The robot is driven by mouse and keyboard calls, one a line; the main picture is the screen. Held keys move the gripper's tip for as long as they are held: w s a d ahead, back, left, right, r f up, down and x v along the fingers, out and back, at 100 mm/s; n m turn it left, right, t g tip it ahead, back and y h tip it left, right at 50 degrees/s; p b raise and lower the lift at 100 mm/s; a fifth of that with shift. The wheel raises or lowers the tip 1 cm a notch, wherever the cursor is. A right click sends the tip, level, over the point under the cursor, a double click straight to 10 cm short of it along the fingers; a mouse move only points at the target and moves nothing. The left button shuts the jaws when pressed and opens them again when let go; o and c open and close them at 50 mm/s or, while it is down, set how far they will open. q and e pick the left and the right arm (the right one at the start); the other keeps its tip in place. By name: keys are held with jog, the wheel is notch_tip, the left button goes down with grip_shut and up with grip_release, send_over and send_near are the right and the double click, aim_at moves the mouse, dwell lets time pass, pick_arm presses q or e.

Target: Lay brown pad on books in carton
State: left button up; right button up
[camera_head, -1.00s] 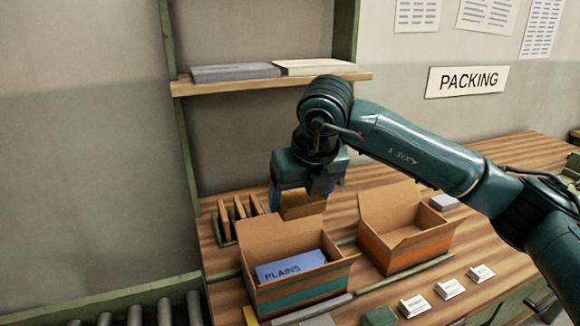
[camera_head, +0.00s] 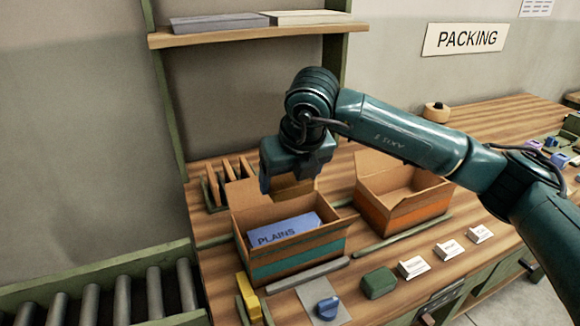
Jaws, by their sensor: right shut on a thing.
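My right gripper (camera_head: 292,178) is shut on a brown pad (camera_head: 293,188), just above the back right part of the left carton. The left carton (camera_head: 297,259) is open and has a teal stripe on its front. A blue book (camera_head: 284,230) marked PLAINS lies inside it; whether other books lie under it is hidden. The pad is above the book and appears apart from it. The gripper's fingers hide part of the pad. My left gripper is not in view.
A second open carton (camera_head: 404,213) with an orange stripe stands to the right. A rack of upright brown pieces (camera_head: 229,181) stands behind left. A green block (camera_head: 378,283), white cards (camera_head: 414,267) and a yellow object (camera_head: 248,296) lie in front. A roller conveyor (camera_head: 122,296) is at left.

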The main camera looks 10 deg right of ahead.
jog(key=b, duration=0.8)
send_over(287, 231)
jog(key=s, duration=0.2)
jog(key=f, duration=0.9)
jog(key=shift+w+d+f, duration=0.15)
jog(key=shift+w+f, duration=0.1)
jog(key=shift+f, duration=0.05)
jog(key=shift+f+b, duration=0.4)
jog(key=shift+f, duration=0.2)
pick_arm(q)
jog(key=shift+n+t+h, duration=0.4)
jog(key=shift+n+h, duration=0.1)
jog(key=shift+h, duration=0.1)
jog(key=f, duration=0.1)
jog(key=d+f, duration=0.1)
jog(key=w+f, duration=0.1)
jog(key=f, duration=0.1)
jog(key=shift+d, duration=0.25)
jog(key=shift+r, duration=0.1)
pick_arm(e)
jog(key=shift+f, duration=0.15)
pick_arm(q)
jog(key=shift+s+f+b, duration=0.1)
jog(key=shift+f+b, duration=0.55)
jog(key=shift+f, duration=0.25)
pick_arm(e)
jog(key=shift+f, duration=0.5)
